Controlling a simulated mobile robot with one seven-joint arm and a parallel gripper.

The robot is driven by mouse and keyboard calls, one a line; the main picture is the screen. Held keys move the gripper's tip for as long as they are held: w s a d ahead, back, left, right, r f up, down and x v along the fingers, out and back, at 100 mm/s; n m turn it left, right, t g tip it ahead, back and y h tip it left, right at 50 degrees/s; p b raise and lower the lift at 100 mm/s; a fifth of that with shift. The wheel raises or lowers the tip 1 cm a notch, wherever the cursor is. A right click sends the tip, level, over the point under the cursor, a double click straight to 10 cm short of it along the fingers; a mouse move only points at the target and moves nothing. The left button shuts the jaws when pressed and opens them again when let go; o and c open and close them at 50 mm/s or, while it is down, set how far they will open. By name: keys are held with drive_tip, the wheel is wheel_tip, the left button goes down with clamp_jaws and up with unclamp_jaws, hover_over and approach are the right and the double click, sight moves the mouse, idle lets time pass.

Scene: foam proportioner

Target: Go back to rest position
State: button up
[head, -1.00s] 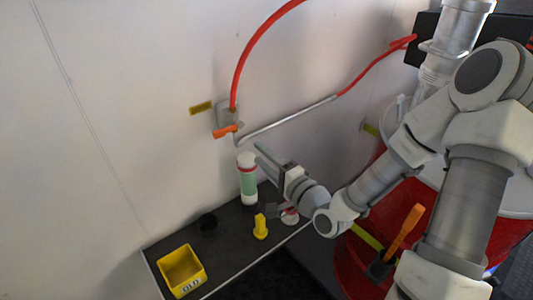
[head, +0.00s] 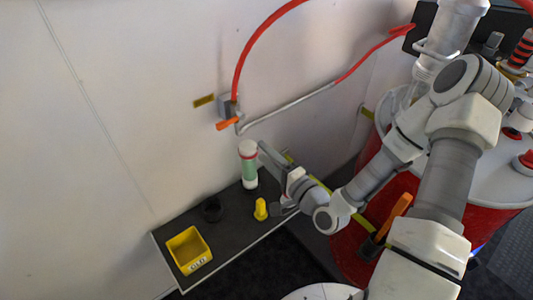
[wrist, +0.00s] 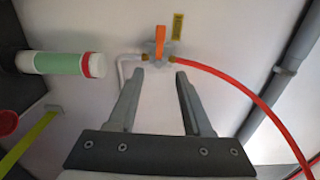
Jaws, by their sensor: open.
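My gripper (wrist: 157,100) is open and empty in the wrist view, with the white wall behind its two fingers. In the head view my gripper (head: 270,158) is beside a white and green cylinder (head: 248,166) that stands upright on the dark shelf (head: 228,232). The cylinder also shows at the left of the wrist view (wrist: 62,64), apart from the fingers. My arm reaches in from the right side of the head view.
An orange-handled valve (head: 228,123) with a red hose (head: 240,62) is on the wall. A red tank (head: 365,235) stands at right.

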idle(0.3)
drive_tip(key=w+d+n+g+h, duration=0.2)
drive_tip(key=d+n+g+h, duration=0.35)
drive_tip(key=n, duration=0.35)
drive_tip(key=s+d+r+n+h, duration=0.1)
drive_tip(key=s+d+r+h, duration=0.15)
drive_tip(key=r, duration=0.25)
drive_tip(key=s+d+r+n+h, duration=0.1)
drive_tip(key=d+r+h, duration=0.15)
drive_tip(key=r, duration=0.25)
drive_tip(key=s+r+g, duration=0.2)
drive_tip(key=s+r, duration=0.3)
drive_tip(key=s, duration=0.4)
drive_tip(key=s+r+g, duration=0.2)
drive_tip(key=s+r, duration=0.2)
drive_tip(key=s, duration=0.6)
drive_tip(key=shift+s+a+r, duration=0.15)
drive_tip(key=shift+s+r, duration=0.15)
drive_tip(key=shift+r, duration=0.1)
drive_tip(key=shift+y, duration=0.25)
